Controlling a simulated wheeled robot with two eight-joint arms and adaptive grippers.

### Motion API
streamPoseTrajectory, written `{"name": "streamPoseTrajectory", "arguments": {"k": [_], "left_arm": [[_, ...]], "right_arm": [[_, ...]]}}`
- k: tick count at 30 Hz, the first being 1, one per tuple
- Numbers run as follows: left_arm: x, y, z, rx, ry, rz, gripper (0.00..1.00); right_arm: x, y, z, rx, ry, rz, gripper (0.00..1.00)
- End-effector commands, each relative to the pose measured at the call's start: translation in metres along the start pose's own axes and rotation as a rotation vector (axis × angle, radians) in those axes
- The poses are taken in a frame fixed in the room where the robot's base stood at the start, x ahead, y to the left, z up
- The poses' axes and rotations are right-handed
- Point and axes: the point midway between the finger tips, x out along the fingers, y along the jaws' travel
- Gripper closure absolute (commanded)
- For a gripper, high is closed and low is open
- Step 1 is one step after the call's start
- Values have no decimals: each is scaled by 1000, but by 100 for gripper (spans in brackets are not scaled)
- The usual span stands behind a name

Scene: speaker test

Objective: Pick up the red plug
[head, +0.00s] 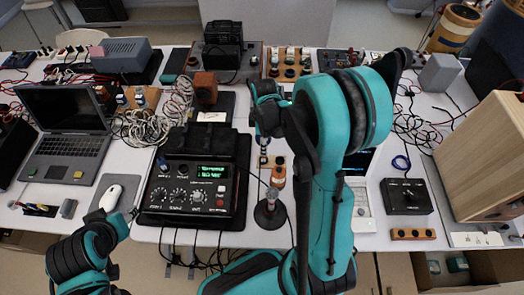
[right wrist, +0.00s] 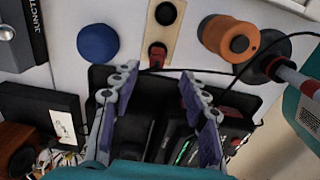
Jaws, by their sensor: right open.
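The red plug (right wrist: 157,50) shows in the right wrist view at the end of a beige strip with a round black part. It lies just beyond the fingertips of my right gripper (right wrist: 158,76), roughly centred between them. The gripper is open, its two fingers well apart with nothing between them. In the head view my right arm reaches over the table, and I cannot make out the plug there.
A black control unit (head: 190,207) with a green display stands left of my right arm. An orange cylinder (right wrist: 230,38) and a blue disc (right wrist: 98,43) flank the plug's strip. A laptop (head: 70,158), mouse (head: 110,197), tangled cables (head: 142,128) and wooden box (head: 490,150) crowd the table.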

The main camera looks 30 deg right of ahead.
Motion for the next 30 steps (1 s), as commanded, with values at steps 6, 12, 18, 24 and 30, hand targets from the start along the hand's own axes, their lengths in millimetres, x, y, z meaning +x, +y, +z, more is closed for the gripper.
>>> {"name": "streamPoseTrajectory", "arguments": {"k": [6,12,18,24,30], "left_arm": [[10,0,7,0,0,0,56],[23,0,16,0,0,0,56],[30,0,22,0,0,0,56],[29,0,21,0,0,0,56],[29,0,21,0,0,0,56]], "right_arm": [[25,1,0,1,0,1,55],[52,5,-1,2,0,1,55],[73,5,-1,2,0,2,55],[72,5,-1,2,0,2,58],[72,5,-1,2,0,2,100]]}}
